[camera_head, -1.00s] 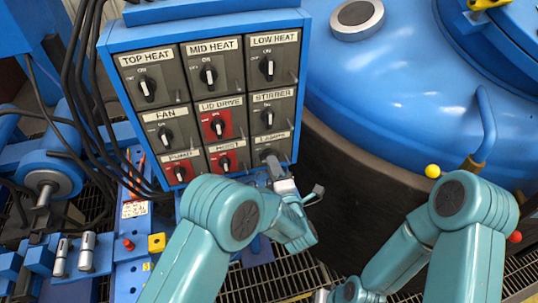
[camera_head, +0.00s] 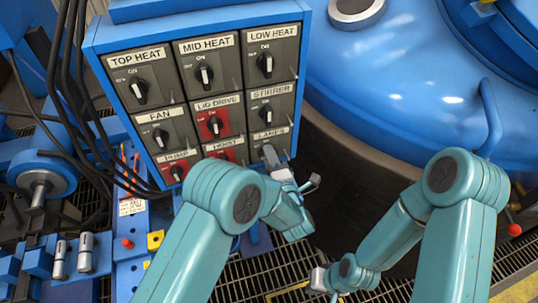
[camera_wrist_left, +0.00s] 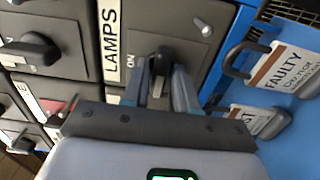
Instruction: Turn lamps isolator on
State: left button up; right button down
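The lamps isolator is a black rotary knob (camera_wrist_left: 160,62) on a grey plate labelled LAMPS (camera_head: 270,135), at the lower right of the switch panel. In the left wrist view its handle lies crosswise to the direction of its ON mark. My left gripper (camera_head: 271,155) is at this knob, with one finger on each side of it in the left wrist view (camera_wrist_left: 161,84). The gap is narrow, and I cannot tell whether the fingers press on the knob. My right gripper (camera_head: 322,282) is low, away from the panel, and its fingers are unclear.
The blue panel (camera_head: 92,62) holds several other knobs, including stirrer (camera_head: 266,114) and the red hoist plate (camera_head: 225,152) close by. Tags, one reading FAULTY (camera_wrist_left: 285,68), hang beside the lamps plate. A large blue vessel (camera_head: 400,90) stands to the right. Black cables (camera_head: 75,100) hang left.

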pick_arm(q)
grip_shut()
jog(key=shift+r+m+b, duration=0.1)
jog(key=shift+m+b, duration=3.9)
jog(key=shift+m, duration=5.1)
